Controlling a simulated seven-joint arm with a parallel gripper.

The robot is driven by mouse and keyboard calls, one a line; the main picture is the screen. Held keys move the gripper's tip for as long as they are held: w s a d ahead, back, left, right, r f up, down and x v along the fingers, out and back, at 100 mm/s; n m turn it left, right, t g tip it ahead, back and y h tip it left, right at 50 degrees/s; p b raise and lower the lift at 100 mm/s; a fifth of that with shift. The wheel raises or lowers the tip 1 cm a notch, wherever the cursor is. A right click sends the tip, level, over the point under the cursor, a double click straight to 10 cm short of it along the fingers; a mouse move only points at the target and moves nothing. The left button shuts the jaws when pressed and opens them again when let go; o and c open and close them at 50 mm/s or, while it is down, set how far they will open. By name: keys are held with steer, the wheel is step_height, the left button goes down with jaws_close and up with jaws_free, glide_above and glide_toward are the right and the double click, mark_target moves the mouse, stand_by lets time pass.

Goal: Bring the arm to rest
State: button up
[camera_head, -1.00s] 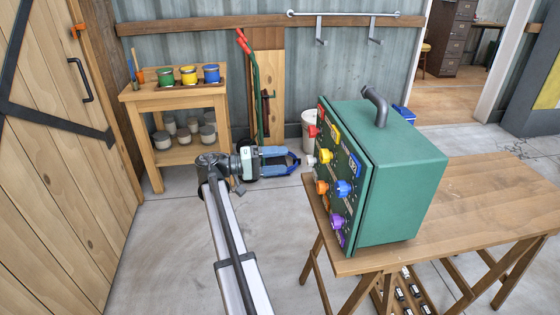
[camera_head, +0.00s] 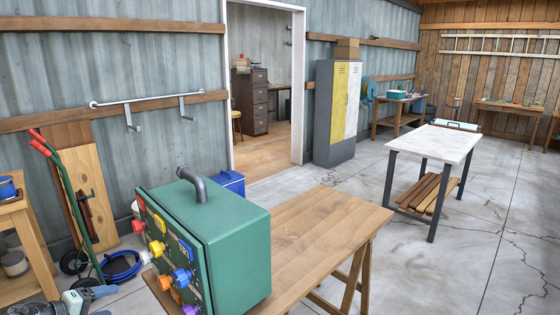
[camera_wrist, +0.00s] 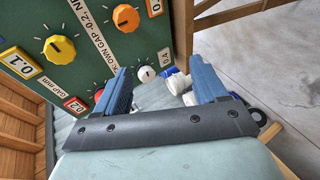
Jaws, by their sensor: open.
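My gripper (camera_wrist: 161,78) is open, its two blue fingers apart with nothing held between them. In the head view only part of my gripper (camera_head: 92,300) shows, at the lower left corner, left of the green box. The green box (camera_head: 232,240) has a grey handle on top and coloured knobs on its left face, and stands on a wooden table (camera_head: 320,232). In the wrist view the box's panel (camera_wrist: 100,50) fills the upper left, with yellow, orange, red and white knobs. The white knob (camera_wrist: 146,74) shows beyond the gap between the fingers; I cannot tell the distance.
A red-handled hand truck (camera_head: 75,210) and a blue hose (camera_head: 122,268) are at left. A wooden shelf stand (camera_head: 28,225) is at the left edge. A white-topped table (camera_head: 435,143) and a grey and yellow locker (camera_head: 337,113) stand beyond. Clear floor (camera_head: 400,265) lies at right.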

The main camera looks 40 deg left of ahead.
steer(key=w+d+f+g+h, duration=0.1)
steer(key=d+f+g, duration=0.2)
steer(key=d+f, duration=0.55)
steer(key=w+d+f+g, duration=0.25)
steer(key=d+f, duration=0.35)
steer(key=f, duration=0.6)
steer(key=w+d+f+m+g+h, duration=0.1)
steer(key=w+d+f+m+g, duration=0.1)
steer(key=w+d+f, duration=0.55)
steer(key=w+d+f+m+g+h, duration=0.2)
steer(key=w+d+f, duration=0.2)
steer(key=d, duration=0.6)
steer(key=w+d+f+m+g+h, duration=0.1)
steer(key=w+d+f+g, duration=0.1)
steer(key=w+d+f, duration=0.55)
steer(key=w+d+f+m+g+h, duration=0.1)
steer(key=w+d+f+m+g, duration=0.15)
steer(key=d, duration=1.05)
steer(key=w+d+f+m+g, duration=0.1)
steer(key=w+d+f+m, duration=0.2)
steer(key=d, duration=1.1)
steer(key=s+d+f+m+g+y, duration=0.1)
steer(key=s+d+f+m+g, duration=0.1)
steer(key=d, duration=1)
steer(key=s+d+f+m+g+y, duration=0.1)
steer(key=s+d+f+m, duration=0.2)
steer(key=d, duration=1)
steer(key=shift+s+m+g+y, duration=0.35)
steer(key=shift+s+m, duration=0.85)
steer(key=shift+m, duration=0.95)
